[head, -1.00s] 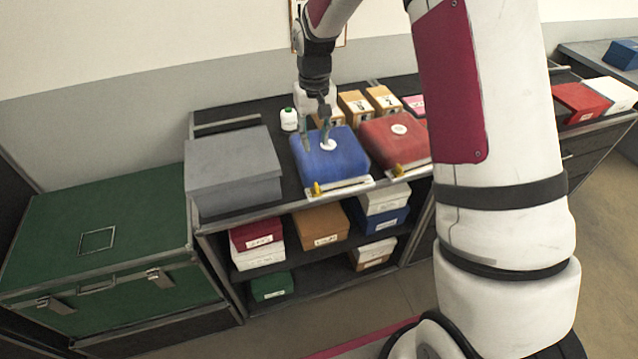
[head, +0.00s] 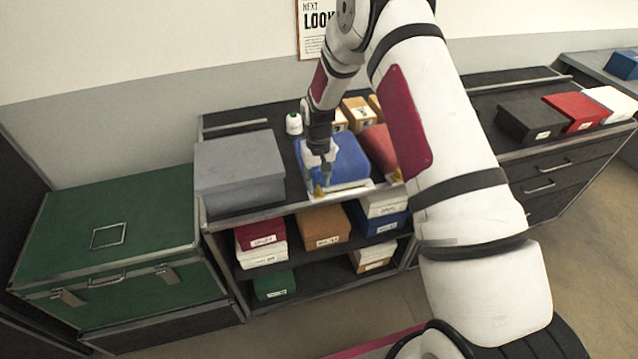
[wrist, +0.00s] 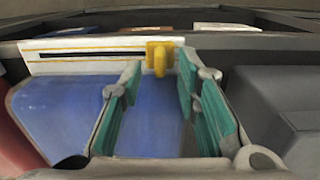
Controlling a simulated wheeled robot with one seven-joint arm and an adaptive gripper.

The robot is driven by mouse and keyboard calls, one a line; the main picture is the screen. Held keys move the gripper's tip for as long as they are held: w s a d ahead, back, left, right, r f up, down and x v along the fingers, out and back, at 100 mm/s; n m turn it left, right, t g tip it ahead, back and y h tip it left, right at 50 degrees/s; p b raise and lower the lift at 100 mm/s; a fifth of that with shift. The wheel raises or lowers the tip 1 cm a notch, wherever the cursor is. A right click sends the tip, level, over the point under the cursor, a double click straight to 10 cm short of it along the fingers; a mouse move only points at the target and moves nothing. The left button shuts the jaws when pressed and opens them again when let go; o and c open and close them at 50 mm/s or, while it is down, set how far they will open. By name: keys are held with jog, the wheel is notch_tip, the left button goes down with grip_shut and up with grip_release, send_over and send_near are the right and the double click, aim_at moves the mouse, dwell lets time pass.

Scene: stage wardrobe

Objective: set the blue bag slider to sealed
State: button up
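The blue bag (head: 348,152) sits on the shelf top, partly behind my gripper; it also shows in the wrist view (wrist: 70,110). Along its front edge runs a white strip (wrist: 90,45) with a dark slot. The yellow slider (wrist: 158,57) stands at the strip's right end in the wrist view, which is the left end in the head view (head: 318,190). My gripper (head: 322,178) is low at the bag's front left corner. Its teal-padded fingers (wrist: 160,76) are open, with the slider showing between the fingertips. Whether either finger touches it, I cannot tell. No sealed marking is readable.
A grey box (head: 240,165) stands close to the left of the blue bag. A red bag (head: 376,145) is close on its right, partly behind my arm. A white bottle (head: 293,124) and tan boxes (head: 358,112) stand behind. Several boxes fill the shelves below.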

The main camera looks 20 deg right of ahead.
jog(key=shift+f, duration=0.65)
grip_shut()
jog(key=b, duration=0.3)
send_near(367, 184)
notch_tip(367, 184, down, 5)
jog(key=shift+a+f, duration=0.1)
jog(key=shift+a, duration=0.05)
grip_release()
